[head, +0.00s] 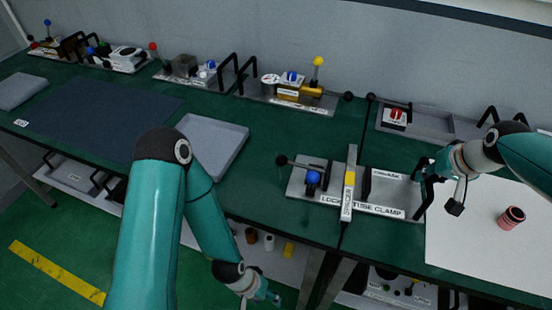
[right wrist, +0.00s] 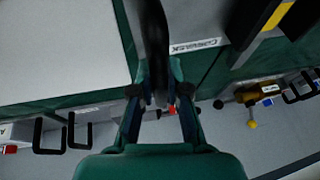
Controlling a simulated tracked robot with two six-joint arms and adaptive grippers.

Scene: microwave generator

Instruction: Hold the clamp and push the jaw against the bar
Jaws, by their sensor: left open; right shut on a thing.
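The clamp (head: 388,209) is a grey plate labelled "LOCK TUBE CLAMP", lying on the green bench right of centre. A light upright bar marked "SPACER" (head: 347,205) with a yellow patch crosses its middle. A dark block, possibly the jaw (head: 365,184), stands just right of the bar; I cannot tell if they touch. A blue knob (head: 313,178) and a black lever are at the clamp's left. My right gripper (head: 424,172) is shut on the black handle (right wrist: 153,40) at the clamp's right end. My left gripper (head: 272,297) is open and empty, low in front of the bench.
A grey tray (head: 238,150) and a dark mat (head: 95,118) lie to the left. Fixtures with black handles line the back. A pink cup (head: 511,217) stands on the white sheet (head: 475,240) at right. Green bench is clear just left of the clamp.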

